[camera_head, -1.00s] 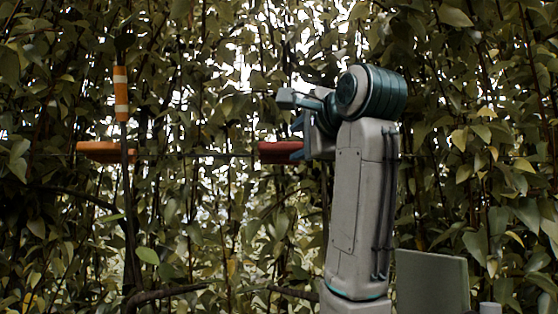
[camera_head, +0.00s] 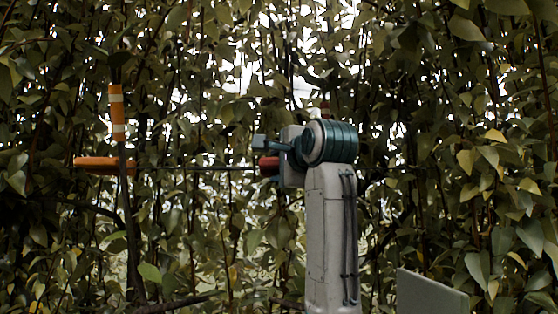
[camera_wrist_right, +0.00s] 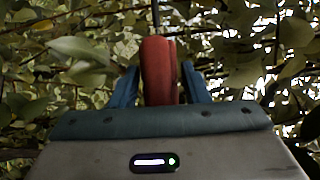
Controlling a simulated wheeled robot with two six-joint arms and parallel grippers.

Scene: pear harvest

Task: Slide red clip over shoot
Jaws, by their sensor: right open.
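The red clip (camera_head: 268,166) sits at the right part of a thin horizontal wire (camera_head: 215,168) in the head view, partly hidden by my right gripper (camera_head: 267,157). In the right wrist view the red clip (camera_wrist_right: 158,70) stands between the two blue fingers of my right gripper (camera_wrist_right: 158,85). The fingers are open, one on each side of it, with a gap showing on the left. Which stem is the shoot for the red clip I cannot tell. My left gripper is out of view.
An orange clip (camera_head: 104,165) lies at the wire's left end, by a dark upright stem (camera_head: 127,215) with an orange and white banded marker (camera_head: 117,113). Dense leaves (camera_head: 470,170) fill the background. Thicker branches (camera_head: 175,302) cross low down.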

